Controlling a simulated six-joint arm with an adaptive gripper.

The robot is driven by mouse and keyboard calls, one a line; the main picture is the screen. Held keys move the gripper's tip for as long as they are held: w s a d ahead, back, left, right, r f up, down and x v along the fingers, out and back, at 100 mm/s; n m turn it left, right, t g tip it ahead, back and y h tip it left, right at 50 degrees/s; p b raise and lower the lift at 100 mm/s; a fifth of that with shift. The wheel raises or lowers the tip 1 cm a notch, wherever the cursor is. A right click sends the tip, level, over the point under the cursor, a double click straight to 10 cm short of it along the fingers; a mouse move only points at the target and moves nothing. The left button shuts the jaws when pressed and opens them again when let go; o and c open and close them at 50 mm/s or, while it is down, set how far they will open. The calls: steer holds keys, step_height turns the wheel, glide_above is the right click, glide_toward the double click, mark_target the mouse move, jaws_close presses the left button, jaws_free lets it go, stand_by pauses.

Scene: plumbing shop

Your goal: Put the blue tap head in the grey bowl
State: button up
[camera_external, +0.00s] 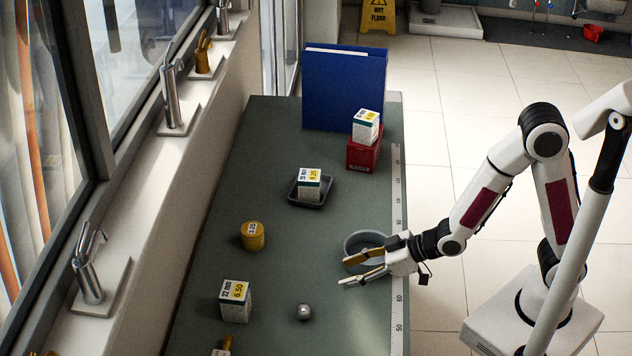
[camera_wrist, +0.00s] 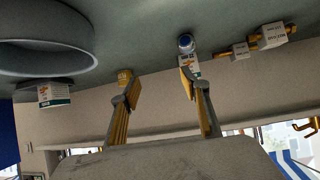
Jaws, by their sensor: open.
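The grey bowl (camera_external: 352,243) stands near the ruler edge of the bench, partly hidden behind my gripper; its round rim fills the upper left of the wrist view (camera_wrist: 88,45). A small round silver-looking knob (camera_external: 304,312) lies on the bench in the lower middle of the external view. In the wrist view a tap head with a blue face (camera_wrist: 186,42) shows beyond the fingertips, in front of a white box; it appears to be that same knob. My gripper (camera_external: 343,272) is open and empty beside the bowl; the fingers also show in the wrist view (camera_wrist: 158,86).
A priced white box (camera_external: 235,301) stands left of the knob, and a brass cap (camera_external: 252,236) farther up. A dark tray (camera_external: 294,192) holds another box. A red box (camera_external: 363,155) and blue binder (camera_external: 343,88) stand at the far end. Bench space around the knob is clear.

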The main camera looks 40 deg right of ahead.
steer(key=d+r+m+h, duration=0.2)
steer(key=d+r, duration=0.3)
steer(key=d, duration=0.5)
steer(key=d+r+m+h, duration=0.2)
steer(key=d+r, duration=0.2)
steer(key=d, duration=0.7)
steer(key=s+d+r+m+g+h, duration=0.1)
steer(key=s+d+r+m, duration=0.1)
steer(key=s+d, duration=0.5)
steer(key=s+d+r+m+g+h, duration=0.2)
steer(key=s+d, duration=0.5)
steer(key=s, duration=0.1)
steer(key=shift+s+d+r, duration=0.25)
steer(key=shift+d, duration=0.05)
steer(key=shift+o, duration=0.6)
steer(key=shift+w, duration=0.1)
